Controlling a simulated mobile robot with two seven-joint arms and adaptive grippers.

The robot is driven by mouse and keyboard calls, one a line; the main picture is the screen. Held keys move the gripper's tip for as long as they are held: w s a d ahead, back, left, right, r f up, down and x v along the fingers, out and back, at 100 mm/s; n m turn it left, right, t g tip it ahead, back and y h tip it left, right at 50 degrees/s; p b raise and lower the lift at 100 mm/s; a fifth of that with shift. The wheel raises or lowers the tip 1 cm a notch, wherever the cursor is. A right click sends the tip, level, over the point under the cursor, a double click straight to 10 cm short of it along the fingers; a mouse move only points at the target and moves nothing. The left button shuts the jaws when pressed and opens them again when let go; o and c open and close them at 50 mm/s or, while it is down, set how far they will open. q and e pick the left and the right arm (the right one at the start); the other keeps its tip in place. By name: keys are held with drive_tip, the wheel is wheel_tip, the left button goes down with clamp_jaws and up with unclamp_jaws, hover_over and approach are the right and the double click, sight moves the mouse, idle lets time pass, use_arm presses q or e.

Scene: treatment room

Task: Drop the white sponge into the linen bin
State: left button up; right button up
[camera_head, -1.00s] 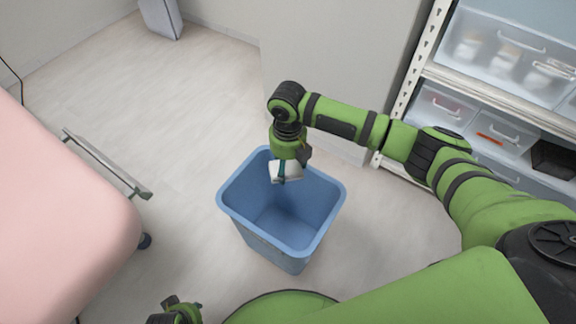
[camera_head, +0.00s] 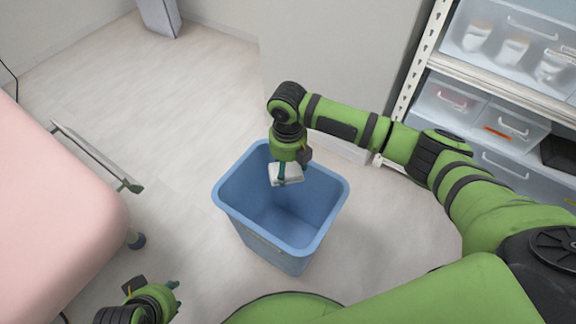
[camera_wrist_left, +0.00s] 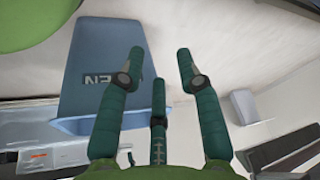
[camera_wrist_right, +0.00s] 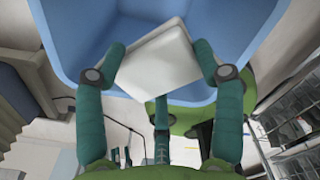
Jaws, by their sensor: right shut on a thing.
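The white sponge (camera_head: 287,174) is held in my right gripper (camera_head: 284,172) over the back part of the blue linen bin (camera_head: 273,243). In the right wrist view the sponge (camera_wrist_right: 158,62) sits tilted between the fingers of my right gripper (camera_wrist_right: 158,70), with the blue bin wall (camera_wrist_right: 75,30) behind it. The bin is open at the top and its visible inside looks empty. My left gripper (camera_head: 175,296) is low at the front left, outside the bin. In the left wrist view its fingers (camera_wrist_left: 158,68) are spread with nothing between them, and the bin's outer side (camera_wrist_left: 115,50) shows beyond.
A pink padded bed (camera_head: 55,210) with a metal side rail (camera_head: 97,157) stands at the left. A shelf rack with clear drawers (camera_head: 510,130) is at the right. A pale wall panel (camera_head: 335,60) stands behind the bin. Floor left of the bin is clear.

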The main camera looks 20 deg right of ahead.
sight(288, 169)
drive_tip(key=shift+f+b, duration=0.75)
use_arm(q)
drive_tip(key=w+d+r+t+h, duration=0.1)
drive_tip(key=w+d+r+t, duration=0.1)
drive_tip(key=w+r+t, duration=0.2)
drive_tip(key=shift+w+d+r+m, duration=0.3)
drive_tip(key=shift+w+r, duration=0.65)
drive_tip(key=shift+w, duration=0.2)
use_arm(e)
drive_tip(key=o, duration=1.2)
wheel_tip(288, 169, up, 12)
drive_tip(key=shift+f, duration=0.1)
